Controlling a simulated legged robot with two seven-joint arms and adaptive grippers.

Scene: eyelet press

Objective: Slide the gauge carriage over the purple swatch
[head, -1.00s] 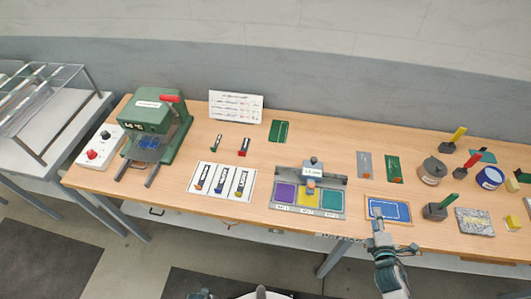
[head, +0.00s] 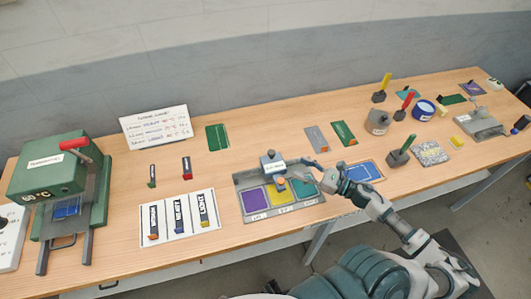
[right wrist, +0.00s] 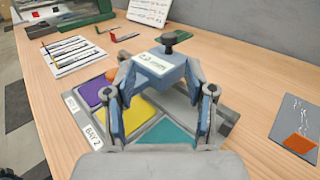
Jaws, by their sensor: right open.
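The gauge carriage (head: 272,164) is a grey-blue block with a dark knob on top. It stands on the grey gauge tray (head: 241,181), at the middle, yellow swatch (head: 277,194). The purple swatch (head: 254,200) is left of it and uncovered; the teal swatch (head: 303,188) is to the right. My right gripper (head: 311,167) is open, just right of the carriage at about its height. In the right wrist view the carriage (right wrist: 155,65) shows between and beyond the open fingers (right wrist: 160,72). Contact cannot be told. My left gripper is not in view.
A white card with labelled strips (head: 180,217) lies to the left, and a green press (head: 60,185) stands at far left. Grey and green plates (head: 317,139) lie behind the gripper.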

